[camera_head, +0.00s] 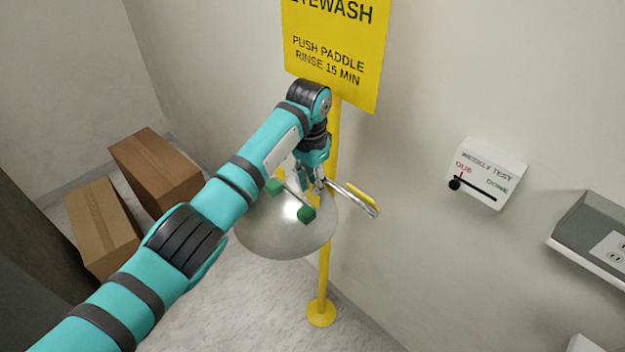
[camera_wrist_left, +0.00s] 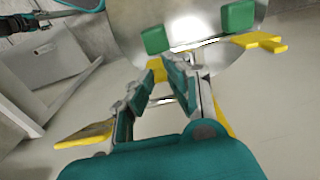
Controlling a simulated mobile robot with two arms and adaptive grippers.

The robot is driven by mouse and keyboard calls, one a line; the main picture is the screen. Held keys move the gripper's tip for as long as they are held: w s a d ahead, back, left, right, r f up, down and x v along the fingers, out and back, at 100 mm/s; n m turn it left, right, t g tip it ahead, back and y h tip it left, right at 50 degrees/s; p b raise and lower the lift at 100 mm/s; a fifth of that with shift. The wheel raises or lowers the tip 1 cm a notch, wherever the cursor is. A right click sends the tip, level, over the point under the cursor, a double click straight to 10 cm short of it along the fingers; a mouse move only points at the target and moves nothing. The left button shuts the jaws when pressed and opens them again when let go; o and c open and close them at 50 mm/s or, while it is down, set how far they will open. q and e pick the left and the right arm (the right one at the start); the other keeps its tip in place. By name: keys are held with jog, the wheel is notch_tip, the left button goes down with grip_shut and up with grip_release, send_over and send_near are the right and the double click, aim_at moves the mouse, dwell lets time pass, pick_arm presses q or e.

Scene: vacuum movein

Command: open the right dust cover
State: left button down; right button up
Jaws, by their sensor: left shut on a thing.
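Two green dust covers sit above the silver eyewash bowl (camera_head: 285,240), joined by a thin bar. The right cover (camera_head: 306,214) and the left cover (camera_head: 274,186) also show past my fingertips in the left wrist view, as two green blocks (camera_wrist_left: 238,15) (camera_wrist_left: 155,40). My left gripper (camera_head: 312,184) is over the bowl's back right, beside the covers and not on either. In the left wrist view its fingers (camera_wrist_left: 172,78) stand apart, with a thin metal bar (camera_wrist_left: 163,100) between them; its grip is partly hidden. My right gripper is not in view.
A silver and yellow paddle (camera_head: 362,198) sticks out right of the gripper. The yellow post (camera_head: 324,265) carries a yellow sign (camera_head: 335,50). A weekly test box (camera_head: 485,175) and an outlet box (camera_head: 595,235) are on the wall. Two cartons (camera_head: 155,172) (camera_head: 100,228) stand left.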

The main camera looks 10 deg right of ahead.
pick_arm(q)
jog(key=shift+f, duration=0.1)
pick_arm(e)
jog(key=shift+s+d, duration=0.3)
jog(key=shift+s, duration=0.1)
pick_arm(q)
jog(key=c, duration=1.5)
grip_release()
jog(key=shift+o, duration=0.9)
jog(key=shift+r, duration=0.35)
notch_tip(320, 180, up, 11)
jog(key=shift+r, duration=0.15)
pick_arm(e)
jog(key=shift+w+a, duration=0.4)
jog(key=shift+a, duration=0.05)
